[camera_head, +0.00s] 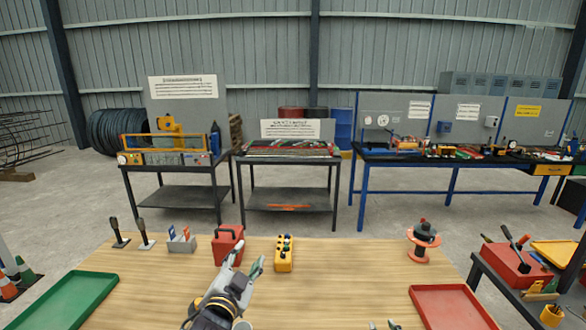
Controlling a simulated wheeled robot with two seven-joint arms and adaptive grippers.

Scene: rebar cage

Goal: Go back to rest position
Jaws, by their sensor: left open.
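A red box with a handle (228,246) stands just beyond and left of the fingertips. A yellow control box with buttons (284,256) lies just right of them. I cannot tell whether the fingers touch either one. Only the tips of my right gripper (383,325) show at the bottom edge, so its opening is unclear.
A green tray (68,312) lies at left and a red tray (450,308) at right. Two black-handled tools (118,236), a grey holder (181,243) and an orange spool (423,242) stand along the back. The table's right middle is clear.

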